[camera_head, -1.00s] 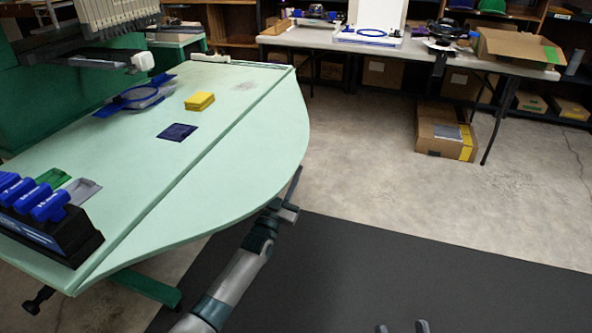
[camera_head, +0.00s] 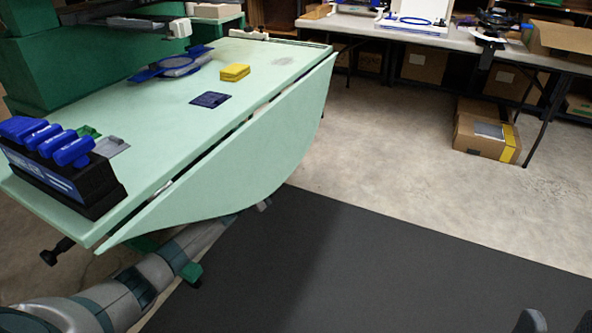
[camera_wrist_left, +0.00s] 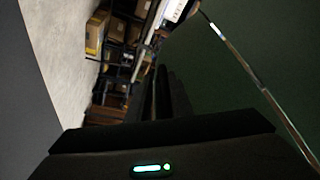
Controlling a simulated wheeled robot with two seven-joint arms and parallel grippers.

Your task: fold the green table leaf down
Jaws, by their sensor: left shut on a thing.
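The green table leaf (camera_head: 245,150) slopes down from the near edge of the pale green table top (camera_head: 165,125) in the head view. A narrow dark gap runs along the hinge line. My left arm passes beneath the leaf. Only a small part of my left gripper (camera_head: 264,204) shows at the leaf's outer edge, where it is shut on the leaf; the grip itself is mostly hidden. The wrist view shows a dark green surface (camera_wrist_left: 235,100), seemingly the leaf's underside, close by. My right gripper (camera_head: 557,322) shows two separated fingers at the bottom right, open and empty.
Cardboard boxes (camera_head: 485,135) stand under the back table. The dark mat (camera_head: 340,260) is clear.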

